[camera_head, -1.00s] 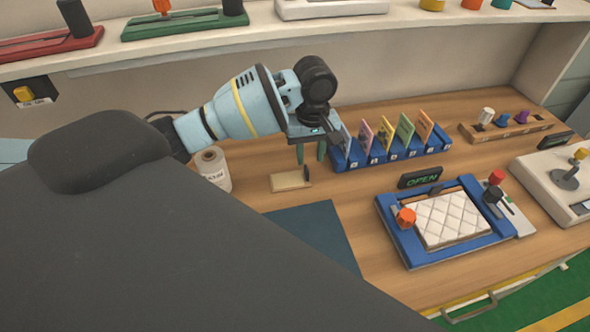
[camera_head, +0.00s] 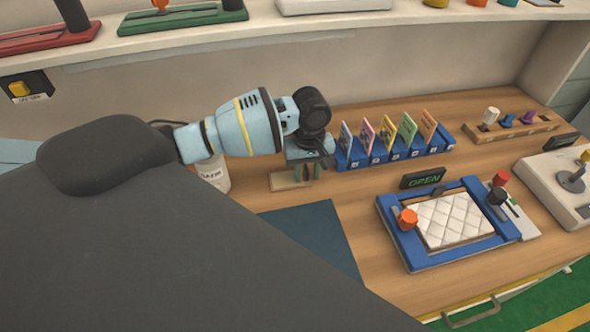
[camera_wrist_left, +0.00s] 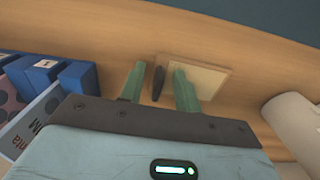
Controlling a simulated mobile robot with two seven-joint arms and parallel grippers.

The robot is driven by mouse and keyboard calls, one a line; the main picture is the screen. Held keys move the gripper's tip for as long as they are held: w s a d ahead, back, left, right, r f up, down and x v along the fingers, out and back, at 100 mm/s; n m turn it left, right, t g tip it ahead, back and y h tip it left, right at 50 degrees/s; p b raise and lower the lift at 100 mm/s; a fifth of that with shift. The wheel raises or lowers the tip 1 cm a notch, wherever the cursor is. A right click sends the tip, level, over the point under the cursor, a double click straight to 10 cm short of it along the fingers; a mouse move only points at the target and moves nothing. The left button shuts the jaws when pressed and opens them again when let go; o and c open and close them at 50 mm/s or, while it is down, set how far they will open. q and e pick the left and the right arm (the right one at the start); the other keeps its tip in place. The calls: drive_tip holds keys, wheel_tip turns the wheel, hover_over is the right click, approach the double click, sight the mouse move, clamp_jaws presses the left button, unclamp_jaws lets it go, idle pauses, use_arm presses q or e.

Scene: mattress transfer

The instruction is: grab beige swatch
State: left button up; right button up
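The beige swatch (camera_head: 284,183) lies on the wooden table, left of the blue card rack. It also shows in the left wrist view (camera_wrist_left: 210,77), with a dark upright tab (camera_wrist_left: 158,84) at its edge. My left gripper (camera_head: 307,178) is lowered at the swatch in the head view and hides part of it. In the left wrist view its two green fingers (camera_wrist_left: 159,72) are apart, with the dark tab between them. A gap shows on the tab's left side; contact on the right is unclear. My right gripper is not in view.
The blue rack (camera_head: 350,164) with several coloured cards stands just right of my left gripper. A white roll (camera_head: 215,174) stands to the left. A dark blue mat (camera_head: 318,236) and a blue frame (camera_head: 408,247) with a quilted white pad (camera_head: 450,222) lie nearer.

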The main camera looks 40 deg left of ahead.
use_arm(q)
drive_tip(key=shift+c, duration=0.3)
clamp_jaws()
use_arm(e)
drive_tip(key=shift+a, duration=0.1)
use_arm(q)
drive_tip(key=shift+r, duration=0.15)
